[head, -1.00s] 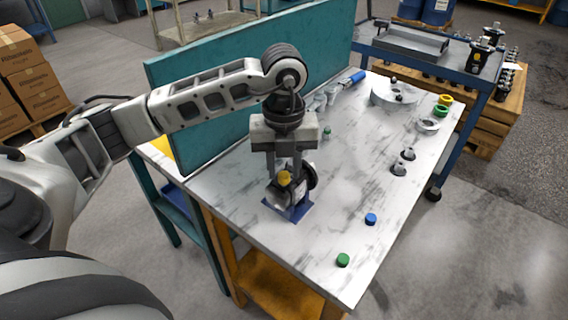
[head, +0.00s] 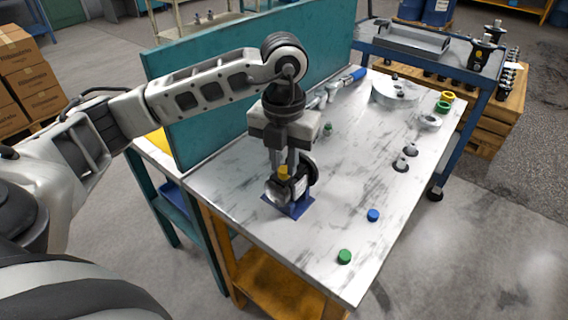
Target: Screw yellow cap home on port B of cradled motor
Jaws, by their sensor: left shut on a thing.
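The motor (head: 299,188) sits in a blue cradle (head: 297,209) near the left edge of the white workbench. The yellow cap (head: 283,171) is at the top of the motor, between the fingers of my left gripper (head: 284,167). The gripper points down from above and is shut on the cap. The fingers hide part of the motor, so I cannot tell how deep the cap sits or see the port under it. My right gripper is not in view.
A blue cap (head: 373,215) and a green cap (head: 344,257) lie on the bench at the front right. Grey fittings (head: 401,163) and a round grey plate (head: 395,93) stand farther back. A teal panel (head: 213,116) rises behind my left arm. The bench between is clear.

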